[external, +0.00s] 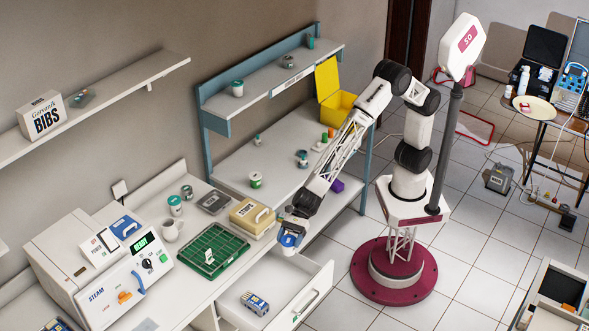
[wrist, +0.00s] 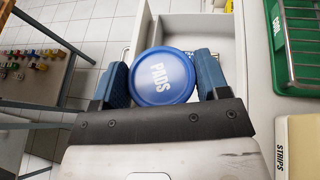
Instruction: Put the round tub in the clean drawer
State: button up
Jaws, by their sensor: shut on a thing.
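The round tub (wrist: 163,76) has a blue lid marked PADS. My gripper (wrist: 163,82) is shut on it, with one blue finger on each side. In the external view the tub (external: 290,240) hangs from my gripper (external: 291,229) near the counter's front edge, by the far end of the pulled-out drawer. The open white drawer (external: 306,281) holds a blue and white packet (external: 254,303). In the wrist view the drawer (wrist: 200,24) lies below and beyond the tub, which hides part of its inside. I cannot tell the tub's exact height above it.
A green rack (external: 213,251) and a beige STRIPS box (external: 252,217) stand on the counter beside the drawer. A white steam unit (external: 120,275) stands at the left. A blue-framed shelf bench (external: 290,150) is behind my arm. The drawer has free floor around the packet.

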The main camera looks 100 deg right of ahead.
notch_tip(320, 180, down, 12)
dwell(0.4)
notch_tip(320, 180, down, 6)
dwell(0.4)
jog(key=shift+f, duration=0.2)
jog(key=shift+f, duration=1.8)
jog(key=shift+f, duration=0.55)
jog(key=o, duration=1)
jog(key=shift+c, duration=0.2)
